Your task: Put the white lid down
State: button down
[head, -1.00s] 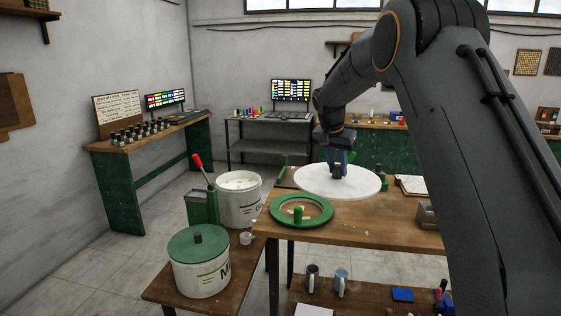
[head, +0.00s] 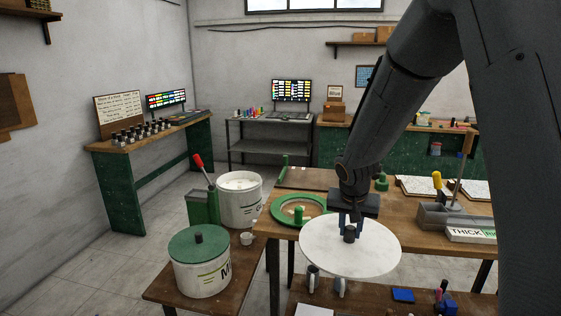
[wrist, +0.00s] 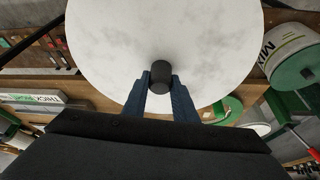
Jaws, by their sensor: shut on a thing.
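The white lid (head: 350,257) is a flat round disc with a dark knob in its middle. My gripper (head: 350,232) is shut on that knob, and the lid hangs level beyond the front edge of the wooden table (head: 420,236). In the wrist view my gripper's two blue fingers (wrist: 160,80) clasp the dark knob, and the white lid (wrist: 165,30) fills the upper middle. In the head view the lid hides part of the lower shelf and the table's front edge.
A green ring (head: 284,208) lies on the table's left. A white bucket with a green lid (head: 200,279) stands on a low bench (head: 160,287), near an open white bucket (head: 240,205). A grey holder (head: 440,217) stands on the table's right. Mugs are on the lower shelf.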

aim_at(351, 249)
jog(key=shift+n, duration=0.3)
jog(key=s, duration=0.1)
jog(key=s+f, duration=0.1)
jog(key=s, duration=0.1)
jog(key=s+f, duration=0.1)
jog(key=shift+s+a+f, duration=0.1)
jog(key=shift+s+a, duration=0.2)
jog(key=shift+s, duration=0.05)
jog(key=a+b+x, duration=0.1)
jog(key=b+x, duration=0.9)
jog(key=shift+s+a+f, duration=0.2)
jog(key=shift+s, duration=0.15)
